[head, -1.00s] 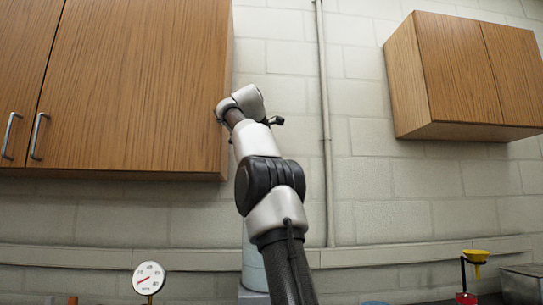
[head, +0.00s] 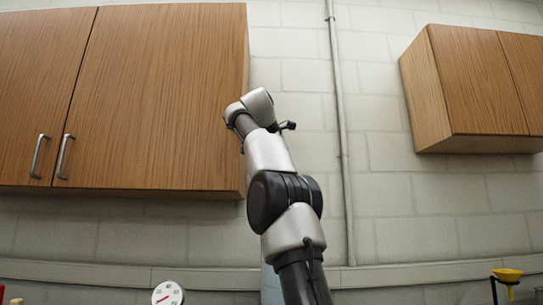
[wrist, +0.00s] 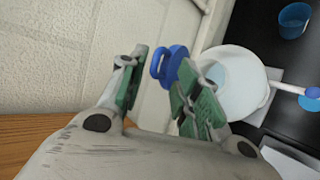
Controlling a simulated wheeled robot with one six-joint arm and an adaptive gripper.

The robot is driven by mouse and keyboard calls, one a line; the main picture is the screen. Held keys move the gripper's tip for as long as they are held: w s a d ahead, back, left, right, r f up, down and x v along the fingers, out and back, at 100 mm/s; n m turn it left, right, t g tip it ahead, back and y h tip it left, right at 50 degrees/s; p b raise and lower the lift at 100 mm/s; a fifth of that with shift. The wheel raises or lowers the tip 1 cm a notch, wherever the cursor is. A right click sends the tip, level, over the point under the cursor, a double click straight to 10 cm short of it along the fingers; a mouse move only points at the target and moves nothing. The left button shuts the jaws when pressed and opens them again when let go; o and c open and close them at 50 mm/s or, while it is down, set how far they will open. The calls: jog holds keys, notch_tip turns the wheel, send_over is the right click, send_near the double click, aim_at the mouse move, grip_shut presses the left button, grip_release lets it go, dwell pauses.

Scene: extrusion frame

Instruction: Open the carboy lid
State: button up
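In the wrist view, my gripper (wrist: 163,60) is open, with its green-padded fingers spread apart. A blue round lid-like piece (wrist: 172,64) shows in the gap between the fingertips, closer to the right finger. I cannot tell whether a finger touches it. A white round vessel (wrist: 234,84) with pale blue inside its outline stands just right of the right finger, which hides part of it. I cannot tell which of these belongs to the carboy. In the head view, a pale blue vessel (head: 268,286) is mostly hidden behind my arm; its top does not show, nor do my gripper's fingers.
Wooden wall cabinets (head: 150,100) hang at the left, close to my arm, with another cabinet (head: 475,90) at the right. A vertical pipe (head: 341,130) runs between them. A dial gauge (head: 168,294) stands below. A blue cup (wrist: 294,20) sits on the dark bench (wrist: 262,30).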

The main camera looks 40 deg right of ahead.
jog(key=s+a, duration=0.5)
jog(key=a, duration=0.4)
jog(key=shift+s+a, duration=0.2)
jog(key=shift+a, duration=0.15)
jog(key=shift+a, duration=0.1)
